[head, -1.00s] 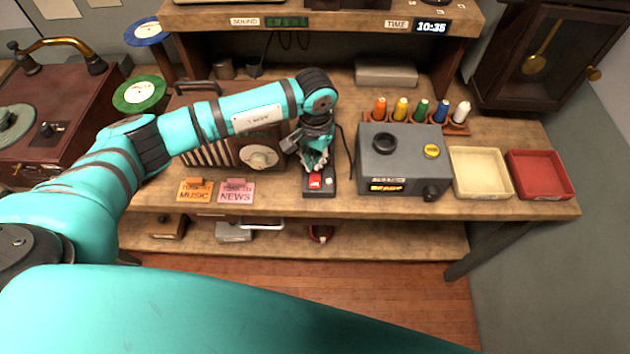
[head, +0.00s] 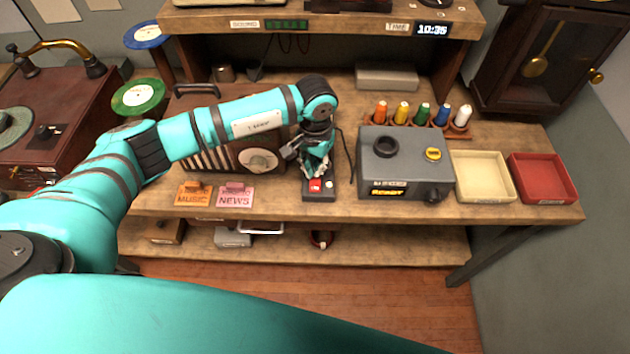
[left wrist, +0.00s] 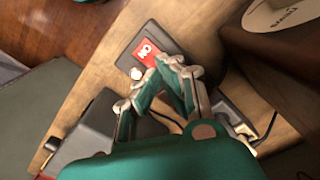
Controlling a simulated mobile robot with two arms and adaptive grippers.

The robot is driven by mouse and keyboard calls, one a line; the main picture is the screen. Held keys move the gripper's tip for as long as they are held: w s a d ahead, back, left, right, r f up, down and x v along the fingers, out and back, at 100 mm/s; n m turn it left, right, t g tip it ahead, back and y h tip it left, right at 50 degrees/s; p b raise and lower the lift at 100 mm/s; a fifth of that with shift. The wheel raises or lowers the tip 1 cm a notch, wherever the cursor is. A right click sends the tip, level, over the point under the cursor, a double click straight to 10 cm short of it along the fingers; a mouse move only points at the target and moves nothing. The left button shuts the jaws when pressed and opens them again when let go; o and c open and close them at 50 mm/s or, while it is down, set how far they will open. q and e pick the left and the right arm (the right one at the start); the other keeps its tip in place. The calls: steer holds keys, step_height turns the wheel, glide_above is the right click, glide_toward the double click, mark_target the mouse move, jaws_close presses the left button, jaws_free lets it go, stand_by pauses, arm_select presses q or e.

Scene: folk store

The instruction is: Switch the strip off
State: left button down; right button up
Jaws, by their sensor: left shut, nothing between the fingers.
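The strip (head: 319,196) is a dark block lying on the bench, near its front edge and right of the radio. It bears a red switch (head: 315,186) and a small white knob (head: 329,184). In the left wrist view the red switch (left wrist: 146,51) shows white lettering that looks like "ON". My left gripper (head: 319,173) is shut and empty, pointing down over the strip just behind the switch. In the left wrist view its fingertips (left wrist: 166,66) meet beside the switch; contact cannot be told. The gripper hides the strip's rear part. My right gripper is not in view.
The radio (head: 258,160) stands close left of the gripper, the grey box (head: 405,165) to the right. Orange (head: 193,195) and pink (head: 235,196) cards lie front left. Cream (head: 482,177) and red (head: 543,179) trays stand at right. A dark cable runs behind the strip.

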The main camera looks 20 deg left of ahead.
mark_target(316, 179)
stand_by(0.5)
arm_select(q)
steer(key=shift+f+b, duration=1.2)
steer(key=shift+b, duration=0.1)
stand_by(0.4)
steer(key=shift+r, duration=0.15)
steer(key=shift+r+p, duration=1.15)
steer(key=shift+r, duration=2.25)
